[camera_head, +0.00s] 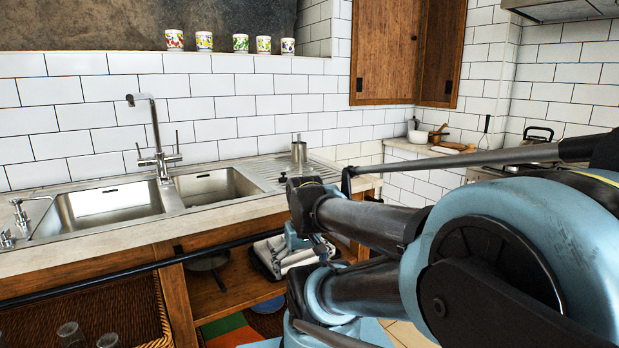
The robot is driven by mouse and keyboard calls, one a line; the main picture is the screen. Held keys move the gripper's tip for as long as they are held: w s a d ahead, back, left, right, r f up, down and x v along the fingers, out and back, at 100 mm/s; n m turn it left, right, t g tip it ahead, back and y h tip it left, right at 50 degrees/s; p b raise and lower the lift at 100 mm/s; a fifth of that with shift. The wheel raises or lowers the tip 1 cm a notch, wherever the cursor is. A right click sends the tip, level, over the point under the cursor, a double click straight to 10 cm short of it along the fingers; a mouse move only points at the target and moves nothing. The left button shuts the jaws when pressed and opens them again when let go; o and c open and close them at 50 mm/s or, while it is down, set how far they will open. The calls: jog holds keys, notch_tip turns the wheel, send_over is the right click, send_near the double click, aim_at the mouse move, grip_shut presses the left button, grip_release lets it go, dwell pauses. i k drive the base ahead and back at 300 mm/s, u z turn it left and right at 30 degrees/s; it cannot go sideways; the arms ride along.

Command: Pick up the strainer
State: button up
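I cannot surely pick out the strainer. A dark, shallow, round pan-like item (207,262) lies on the open shelf under the counter, left of my arm. It is in shadow, and I cannot tell whether it is the strainer. My blue and black arm fills the right and lower middle of the head view, with its near links in front of the shelf. I cannot make out the gripper's fingers; they are hidden or out of the picture.
A steel double sink (110,207) with a tap (158,150) is set in the counter. A metal cup (299,151) stands on its drainboard. Pale items (283,252) lie on the shelf beside my arm. A wooden post (186,305) and dark rail (215,247) bound the shelf.

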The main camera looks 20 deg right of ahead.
aim_at(308, 173)
jog(key=u, duration=0.55)
jog(key=k, duration=1.3)
jog(key=u, duration=0.2)
jog(key=i, duration=0.5)
jog(key=z, duration=0.95)
jog(key=i, duration=0.85)
jog(key=z, duration=0.75)
jog(key=i, duration=0.45)
jog(key=z, duration=0.15)
